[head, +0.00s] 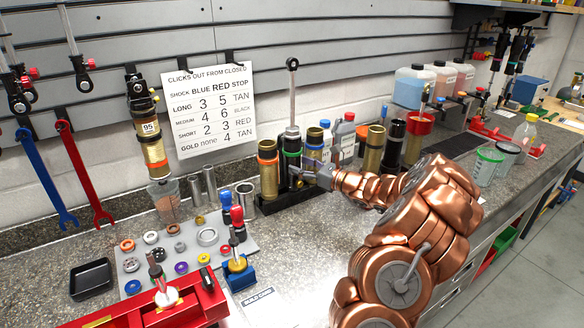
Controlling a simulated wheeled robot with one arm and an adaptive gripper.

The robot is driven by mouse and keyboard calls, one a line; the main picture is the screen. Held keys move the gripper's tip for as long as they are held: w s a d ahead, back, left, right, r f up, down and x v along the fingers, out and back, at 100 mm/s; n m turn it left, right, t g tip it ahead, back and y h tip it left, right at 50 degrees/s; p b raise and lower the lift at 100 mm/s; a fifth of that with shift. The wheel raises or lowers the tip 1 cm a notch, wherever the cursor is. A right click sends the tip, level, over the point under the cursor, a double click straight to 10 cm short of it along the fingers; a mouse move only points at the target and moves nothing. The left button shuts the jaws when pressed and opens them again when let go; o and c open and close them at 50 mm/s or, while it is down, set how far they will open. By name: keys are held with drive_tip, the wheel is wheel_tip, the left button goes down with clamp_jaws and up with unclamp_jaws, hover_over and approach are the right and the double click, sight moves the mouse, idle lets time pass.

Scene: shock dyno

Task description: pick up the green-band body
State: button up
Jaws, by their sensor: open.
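The green-band body (291,145) is a dark upright cylinder with a green ring near its top. It stands in a black rack (272,204) on the counter, between an orange-band gold body (268,172) and a blue-band gold body (314,141). A silver rod with an eyelet (292,98) rises above the green-band body; I cannot tell whether it is in it or behind it. My gripper (304,177) is at the right front of the green-band body, pointing left at it. Its jaws are open. The small gap and the body's lower part are partly hidden by it.
More bodies (373,152) and bottles (344,136) stand behind my arm. At left are steel tubes (209,184), a grey mat (128,284) with small parts, and a red vise (190,309). A settings sheet (209,108) hangs on the wall.

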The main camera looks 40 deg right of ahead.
sight(299, 164)
drive_tip(key=shift+w+a+r+p, duration=0.15)
drive_tip(key=shift+w+a+p, duration=0.15)
drive_tip(key=shift+w, duration=0.3)
drive_tip(key=shift+w+a+r+p, duration=0.15)
drive_tip(key=shift+w+a, duration=0.1)
drive_tip(key=shift+w, duration=0.3)
drive_tip(key=shift+w+a+f, duration=0.1)
drive_tip(key=shift+w+a, duration=0.05)
drive_tip(key=shift+w, duration=0.35)
drive_tip(key=shift+c, duration=0.3)
clamp_jaws()
